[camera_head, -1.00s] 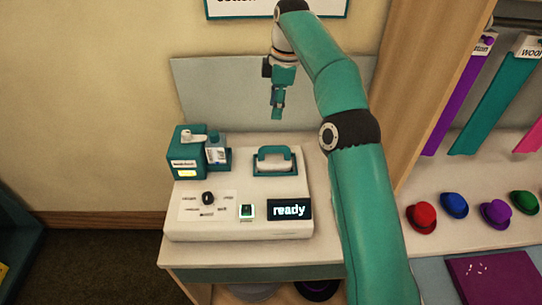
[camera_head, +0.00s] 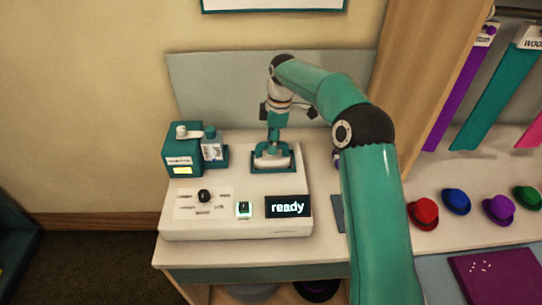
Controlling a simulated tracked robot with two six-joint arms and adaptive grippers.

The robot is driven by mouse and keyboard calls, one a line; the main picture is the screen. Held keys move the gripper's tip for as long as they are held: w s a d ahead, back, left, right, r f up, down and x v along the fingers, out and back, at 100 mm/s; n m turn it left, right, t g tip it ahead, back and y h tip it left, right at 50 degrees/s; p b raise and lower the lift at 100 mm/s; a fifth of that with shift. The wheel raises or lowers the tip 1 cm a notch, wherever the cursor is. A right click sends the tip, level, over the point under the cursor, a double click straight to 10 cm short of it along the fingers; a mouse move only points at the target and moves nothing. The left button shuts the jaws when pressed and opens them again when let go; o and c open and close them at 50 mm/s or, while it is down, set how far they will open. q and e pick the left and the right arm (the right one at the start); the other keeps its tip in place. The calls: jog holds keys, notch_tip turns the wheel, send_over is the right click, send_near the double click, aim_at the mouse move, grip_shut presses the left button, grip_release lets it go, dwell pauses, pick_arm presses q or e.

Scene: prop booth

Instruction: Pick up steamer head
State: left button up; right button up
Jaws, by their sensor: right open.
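The steamer head (camera_head: 272,163) is a pale piece sitting in a teal cradle (camera_head: 256,172) on the white steamer station, behind the lit "ready" display. My right gripper (camera_head: 272,152) points down directly over it. Its fingers are open around the top of the steamer head and hide its upper part. I cannot tell whether the fingers touch it. My left gripper is not in view.
A teal tank (camera_head: 181,156) and a small bottle (camera_head: 211,147) stand left of the cradle. A knob (camera_head: 204,196), a lit switch (camera_head: 243,208) and the "ready" display (camera_head: 288,206) are in front. Several small coloured hats, including a red one (camera_head: 423,214), sit at the right.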

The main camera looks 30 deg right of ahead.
jog(key=shift+a+f, duration=0.1)
jog(key=shift+f, duration=0.55)
grip_shut()
